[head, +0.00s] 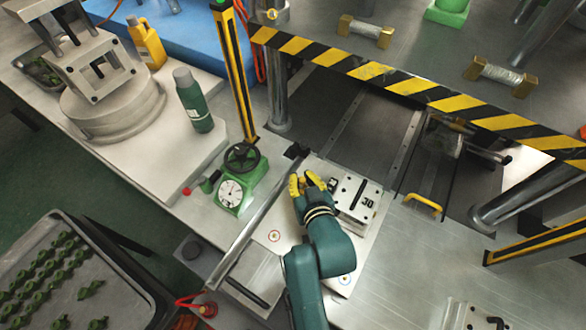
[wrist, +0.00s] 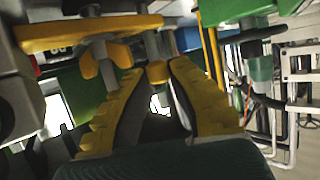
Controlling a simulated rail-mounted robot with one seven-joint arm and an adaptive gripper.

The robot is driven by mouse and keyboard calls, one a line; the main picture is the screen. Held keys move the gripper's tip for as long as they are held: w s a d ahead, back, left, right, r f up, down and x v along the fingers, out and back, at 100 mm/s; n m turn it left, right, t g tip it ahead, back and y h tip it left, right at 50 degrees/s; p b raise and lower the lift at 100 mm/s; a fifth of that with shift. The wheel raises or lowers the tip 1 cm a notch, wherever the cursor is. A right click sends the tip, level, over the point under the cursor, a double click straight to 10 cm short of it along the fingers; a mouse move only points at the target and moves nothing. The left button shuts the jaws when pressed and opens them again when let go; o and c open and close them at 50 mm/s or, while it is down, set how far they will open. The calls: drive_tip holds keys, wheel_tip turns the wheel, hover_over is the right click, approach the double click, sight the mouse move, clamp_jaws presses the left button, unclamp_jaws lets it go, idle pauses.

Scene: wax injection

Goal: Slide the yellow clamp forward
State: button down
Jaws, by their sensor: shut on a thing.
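My gripper (head: 306,182), with yellow ridged fingers on a teal arm, is low over the pale plate, just left of the metal mould block marked 30 (head: 358,197). In the wrist view the fingertips close in from both sides on a small yellow piece of the yellow clamp (wrist: 157,72). The clamp's long yellow bar (wrist: 80,34) runs across the upper left of that view. In the head view I cannot pick the clamp out from my yellow fingers. The clamp's far parts are hidden.
A green dial gauge with a handwheel (head: 236,185) stands left of my gripper. A yellow handle (head: 424,204) is fixed to the right. A striped barrier (head: 400,83) and metal posts border the press area. A green bottle (head: 193,101) stands at the upper left.

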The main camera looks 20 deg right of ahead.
drive_tip(key=shift+d, duration=0.1)
drive_tip(key=c, duration=1)
unclamp_jaws()
drive_tip(key=shift+s+d+f, duration=0.1)
wheel_tip(320, 180, up, 10)
drive_tip(key=shift+r, duration=0.1)
